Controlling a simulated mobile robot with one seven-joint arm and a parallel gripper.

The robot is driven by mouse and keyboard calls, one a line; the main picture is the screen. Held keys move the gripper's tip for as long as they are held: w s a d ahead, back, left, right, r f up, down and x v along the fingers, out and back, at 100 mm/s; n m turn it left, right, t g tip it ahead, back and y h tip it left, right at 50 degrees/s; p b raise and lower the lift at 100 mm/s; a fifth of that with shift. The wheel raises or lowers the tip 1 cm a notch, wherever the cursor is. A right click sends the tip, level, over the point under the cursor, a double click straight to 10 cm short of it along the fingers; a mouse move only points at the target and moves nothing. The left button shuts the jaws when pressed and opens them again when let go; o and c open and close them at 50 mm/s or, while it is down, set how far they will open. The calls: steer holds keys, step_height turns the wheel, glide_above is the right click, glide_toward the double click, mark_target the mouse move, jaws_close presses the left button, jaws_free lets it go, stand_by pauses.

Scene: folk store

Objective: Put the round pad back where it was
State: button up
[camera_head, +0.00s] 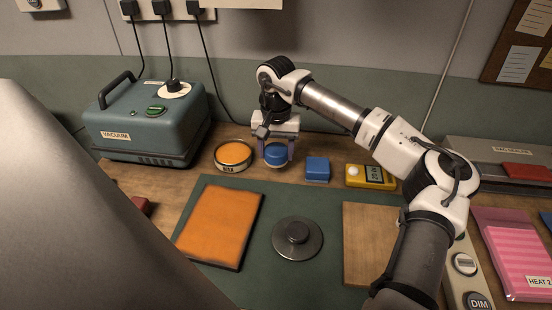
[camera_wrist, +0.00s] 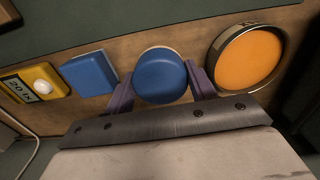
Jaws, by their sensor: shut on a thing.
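The round pad (camera_head: 275,153) has a blue round top and a lighter band beneath it. It is at the back of the wooden bench, between the orange tin and a blue square block. My gripper (camera_head: 276,150) points down at it, with a purple finger on each side. In the wrist view the pad (camera_wrist: 160,76) sits between the two fingers of my gripper (camera_wrist: 160,88), which are shut on it. I cannot tell whether its underside touches the bench.
Left of the pad is a round tin (camera_head: 233,167) with orange inside; right are a blue block (camera_head: 317,169) and a yellow meter (camera_head: 370,176). A vacuum box (camera_head: 150,122) stands at left. In front, a green mat (camera_head: 330,265) bears an orange slab (camera_head: 220,225) and a grey disc (camera_head: 297,238).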

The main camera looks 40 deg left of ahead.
mark_target(276, 161)
steer(key=shift+f, duration=1.75)
steer(key=shift+f, duration=0.2)
steer(key=o, duration=0.9)
steer(key=shift+r, duration=0.1)
step_height(276, 161, up, 12)
steer(key=shift+r+b, duration=0.1)
steer(key=shift+b, duration=0.4)
